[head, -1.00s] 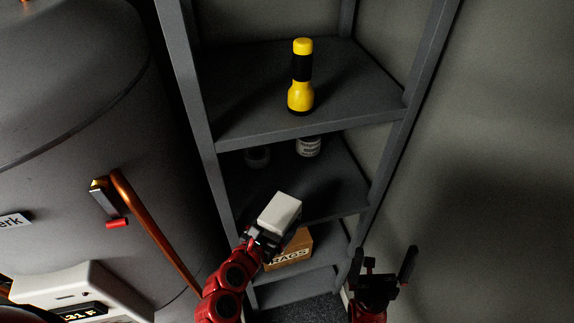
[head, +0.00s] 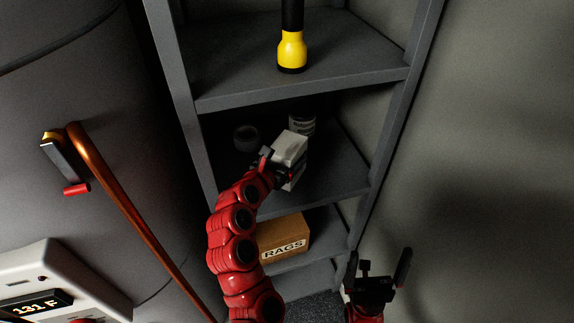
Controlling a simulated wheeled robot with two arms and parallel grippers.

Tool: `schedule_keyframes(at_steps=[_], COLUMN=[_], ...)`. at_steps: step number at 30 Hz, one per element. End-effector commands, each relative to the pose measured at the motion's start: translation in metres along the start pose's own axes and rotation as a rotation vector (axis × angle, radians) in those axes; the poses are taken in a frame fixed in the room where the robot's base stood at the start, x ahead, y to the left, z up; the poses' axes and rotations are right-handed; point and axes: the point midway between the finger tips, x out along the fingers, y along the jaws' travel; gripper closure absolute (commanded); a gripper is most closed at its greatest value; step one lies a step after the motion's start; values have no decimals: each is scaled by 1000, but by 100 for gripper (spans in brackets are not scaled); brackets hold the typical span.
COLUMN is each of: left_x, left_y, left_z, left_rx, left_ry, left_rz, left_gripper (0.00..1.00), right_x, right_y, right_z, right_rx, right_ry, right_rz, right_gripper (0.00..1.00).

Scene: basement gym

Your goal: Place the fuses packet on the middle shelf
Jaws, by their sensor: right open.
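The fuses packet (head: 290,147) is a small whitish box, with no readable label in the head view. My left gripper (head: 276,170) is shut on it and holds it at the middle shelf (head: 332,178), in front of the jars. I cannot tell whether the packet touches the shelf board. My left arm hides part of the shelf's front left. My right gripper (head: 378,268) is open and empty, low at the right, outside the shelf unit.
A yellow and black flashlight (head: 292,50) stands on the shelf above. A RAGS box (head: 284,238) sits below. A tank with a copper pipe (head: 130,210) is at left. The middle shelf's right side is clear.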

Motion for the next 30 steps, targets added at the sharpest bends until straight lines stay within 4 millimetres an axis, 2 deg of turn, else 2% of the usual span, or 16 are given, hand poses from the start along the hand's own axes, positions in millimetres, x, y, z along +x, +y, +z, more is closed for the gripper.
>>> schedule_keyframes(at_steps=[4,7,11,23,24,25,30], left_x=[8,13,16,18,18,18,18], left_y=[5,3,4,4,4,4,4], left_z=[2,-19,-30,-35,-35,-35,-35], left_rx=[-1,-1,1,-3,-2,-1,-1], left_ry=[-2,7,0,-3,-3,-3,-2], left_rz=[5,1,3,3,3,3,3], left_gripper=[81,81,81,81,6,0,0], right_x=[3,9,11,9,10,10,10], right_y=[0,0,1,0,0,0,0], right_z=[0,-2,-2,-2,-2,-2,-2], right_rx=[0,0,0,0,0,0,0], right_ry=[0,0,0,0,0,0,0], right_rz=[0,0,0,0,0,0,0], right_gripper=[0,0,0,0,0,0,0])
